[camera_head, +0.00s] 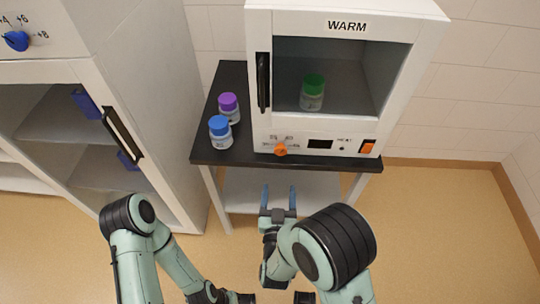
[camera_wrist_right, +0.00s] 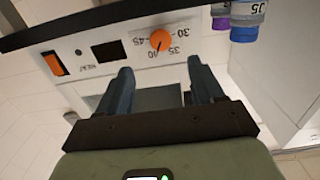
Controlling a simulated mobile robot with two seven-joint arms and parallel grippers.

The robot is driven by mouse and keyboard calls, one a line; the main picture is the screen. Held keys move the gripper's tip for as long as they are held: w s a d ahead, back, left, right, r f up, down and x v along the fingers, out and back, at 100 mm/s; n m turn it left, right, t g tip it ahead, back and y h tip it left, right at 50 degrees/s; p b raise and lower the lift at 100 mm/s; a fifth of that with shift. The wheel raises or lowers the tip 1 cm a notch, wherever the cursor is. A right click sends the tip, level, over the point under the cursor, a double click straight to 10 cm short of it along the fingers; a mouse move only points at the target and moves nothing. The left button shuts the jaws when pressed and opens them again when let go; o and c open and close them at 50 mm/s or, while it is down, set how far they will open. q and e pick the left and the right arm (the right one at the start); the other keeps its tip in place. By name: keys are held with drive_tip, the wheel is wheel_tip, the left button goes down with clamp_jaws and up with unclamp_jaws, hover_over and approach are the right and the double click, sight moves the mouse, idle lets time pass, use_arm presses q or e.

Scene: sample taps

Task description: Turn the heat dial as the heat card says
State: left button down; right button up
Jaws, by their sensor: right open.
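The heat dial is an orange knob (camera_head: 281,149) on the front panel of the white cabinet marked WARM (camera_head: 430,12). It also shows upside down in the right wrist view (camera_wrist_right: 160,40), ringed by the numbers 30, 35, 40 and 45. A small dark mark is on the knob; I cannot read its setting surely. My right gripper (camera_head: 279,190) is open and empty in front of and below the dial, apart from it. In the wrist view its fingers (camera_wrist_right: 157,88) stand either side below the knob. I see no heat card.
The cabinet stands on a dark-topped table (camera_head: 228,157). A blue-capped bottle (camera_head: 220,132) and a purple-capped bottle (camera_head: 229,107) stand left of it. A green-capped bottle (camera_head: 313,92) is inside. An orange switch (camera_head: 367,147) is right of the dial. A larger cabinet (camera_head: 150,75) stands left.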

sight(280, 153)
drive_tip(key=w, duration=1.3)
drive_tip(key=shift+w+r+p, duration=0.15)
drive_tip(key=shift+w+p, duration=0.05)
drive_tip(key=shift+p, duration=0.2)
drive_tip(key=c, duration=1)
